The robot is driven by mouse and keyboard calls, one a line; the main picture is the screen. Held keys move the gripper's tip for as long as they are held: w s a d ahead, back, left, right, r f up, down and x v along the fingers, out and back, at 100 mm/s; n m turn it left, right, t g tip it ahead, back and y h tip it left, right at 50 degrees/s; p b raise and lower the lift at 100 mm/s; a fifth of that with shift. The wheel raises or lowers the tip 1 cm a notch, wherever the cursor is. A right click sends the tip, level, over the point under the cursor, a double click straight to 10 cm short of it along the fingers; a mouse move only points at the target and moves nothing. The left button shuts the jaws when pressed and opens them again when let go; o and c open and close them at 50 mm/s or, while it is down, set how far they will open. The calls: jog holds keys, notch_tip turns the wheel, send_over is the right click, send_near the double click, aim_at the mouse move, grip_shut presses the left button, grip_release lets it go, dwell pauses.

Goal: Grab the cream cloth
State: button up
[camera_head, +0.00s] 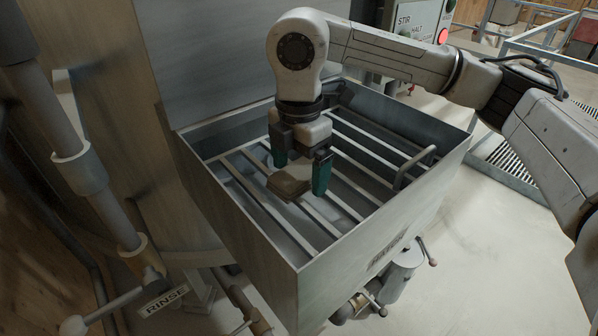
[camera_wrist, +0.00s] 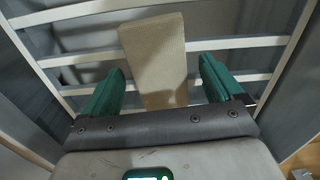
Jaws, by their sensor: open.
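The cream cloth (camera_head: 289,183) looks like a folded, flat block lying on the pale slatted rack inside the metal hopper (camera_head: 367,239). In the wrist view the cloth (camera_wrist: 157,52) runs from between my fingers out ahead over the bars. My gripper (camera_head: 300,165) points down over the cloth with its green fingers apart. In the wrist view my gripper (camera_wrist: 162,78) shows a gap on each side of the cloth, so neither finger visibly touches it. The cloth's near end is hidden by the gripper body. I cannot tell exactly how low the fingertips reach.
The hopper's walls surround the rack, and a dark handle (camera_head: 415,165) rises near its right side. A control panel (camera_head: 418,22) with a red button stands behind. A rinse pipe (camera_head: 85,172) is at left. Open floor lies at lower right.

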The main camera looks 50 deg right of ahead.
jog(key=shift+c, duration=0.3)
jog(key=c, duration=1.1)
jog(key=shift+r, duration=0.15)
